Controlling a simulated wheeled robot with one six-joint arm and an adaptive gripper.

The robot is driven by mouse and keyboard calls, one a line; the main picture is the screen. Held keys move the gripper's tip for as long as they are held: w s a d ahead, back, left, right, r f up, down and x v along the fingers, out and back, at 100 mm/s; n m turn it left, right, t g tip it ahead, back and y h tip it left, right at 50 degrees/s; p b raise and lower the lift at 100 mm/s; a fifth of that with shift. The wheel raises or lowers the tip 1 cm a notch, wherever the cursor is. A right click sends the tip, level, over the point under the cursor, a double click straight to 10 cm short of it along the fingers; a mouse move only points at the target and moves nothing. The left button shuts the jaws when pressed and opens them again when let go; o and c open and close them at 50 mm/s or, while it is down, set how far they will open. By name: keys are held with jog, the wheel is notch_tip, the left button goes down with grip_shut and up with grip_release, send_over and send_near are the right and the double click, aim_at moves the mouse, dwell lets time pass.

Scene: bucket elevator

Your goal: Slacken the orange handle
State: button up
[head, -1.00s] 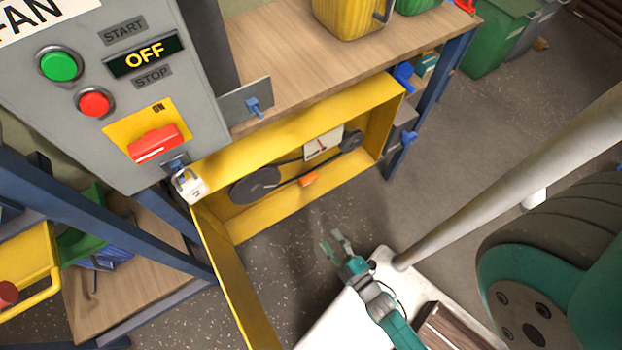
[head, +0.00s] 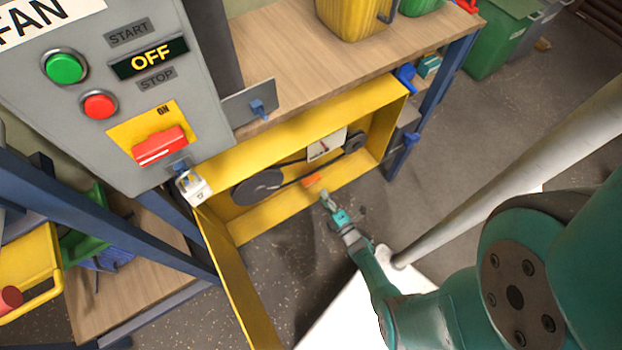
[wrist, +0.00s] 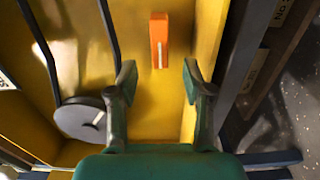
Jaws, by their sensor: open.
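The orange handle (head: 312,180) is a small block inside the open yellow housing, below the belt. In the wrist view the orange handle (wrist: 159,40) lies ahead of my gripper, roughly between the lines of its two fingers. My gripper (wrist: 158,80) is open, with nothing between the fingers. In the head view my gripper (head: 325,197) is close to the handle, in front of the housing's lower edge. The fingers look apart from the handle.
The yellow housing (head: 283,207) holds a dark belt between a large pulley (head: 258,187) and a small pulley (head: 354,142), with a white gauge (head: 326,145) above. Its open yellow door (head: 238,285) stands at the left. The grey control panel (head: 75,120) reads OFF; a white padlock (head: 193,187) hangs below.

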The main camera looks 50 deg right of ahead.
aim_at(313, 183)
jog(key=x, duration=0.9)
jog(key=shift+w, duration=0.15)
grip_shut()
